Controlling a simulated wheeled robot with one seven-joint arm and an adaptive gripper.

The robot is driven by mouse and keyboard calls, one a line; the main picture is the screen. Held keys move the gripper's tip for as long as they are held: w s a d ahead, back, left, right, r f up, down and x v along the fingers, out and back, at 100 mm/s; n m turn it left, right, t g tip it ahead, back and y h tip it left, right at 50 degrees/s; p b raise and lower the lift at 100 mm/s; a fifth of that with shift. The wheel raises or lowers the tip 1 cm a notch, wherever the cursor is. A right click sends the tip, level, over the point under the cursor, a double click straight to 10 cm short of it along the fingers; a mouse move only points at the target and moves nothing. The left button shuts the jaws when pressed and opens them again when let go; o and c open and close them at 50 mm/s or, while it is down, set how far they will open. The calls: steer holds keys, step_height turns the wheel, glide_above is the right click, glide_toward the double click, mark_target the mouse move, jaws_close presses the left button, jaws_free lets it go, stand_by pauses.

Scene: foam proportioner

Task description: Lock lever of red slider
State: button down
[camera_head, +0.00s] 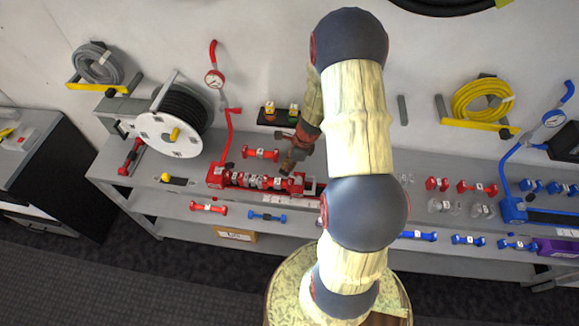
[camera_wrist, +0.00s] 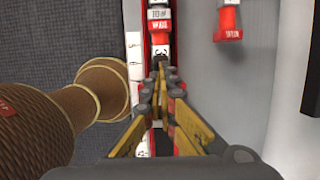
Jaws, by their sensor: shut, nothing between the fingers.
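The red slider assembly (camera_head: 216,178) lies on the upper shelf, left of centre in the head view. Its red rail also shows in the wrist view (camera_wrist: 147,25), with labelled red and white pieces (camera_wrist: 159,20) along it. My gripper (camera_head: 289,168) is above the right part of this assembly, pointing down. In the wrist view my gripper (camera_wrist: 160,72) is shut and empty, its fingertips over the rail just below a white labelled piece. The fingers hide the rail beneath them. I cannot make out the lock lever or its position.
A loose red part (camera_head: 261,153) lies behind the assembly; its end shows in the wrist view (camera_wrist: 228,25). A red gauge stand (camera_head: 215,80) rises at the left, near a black hose reel (camera_head: 168,135). Blue parts (camera_head: 268,216) lie on the lower shelf.

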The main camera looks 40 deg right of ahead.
stand_by(0.4)
step_height(320, 180, up, 13)
steer(key=p, duration=0.3)
steer(key=shift+s+d, duration=0.3)
steer(key=shift+s, duration=0.05)
stand_by(0.5)
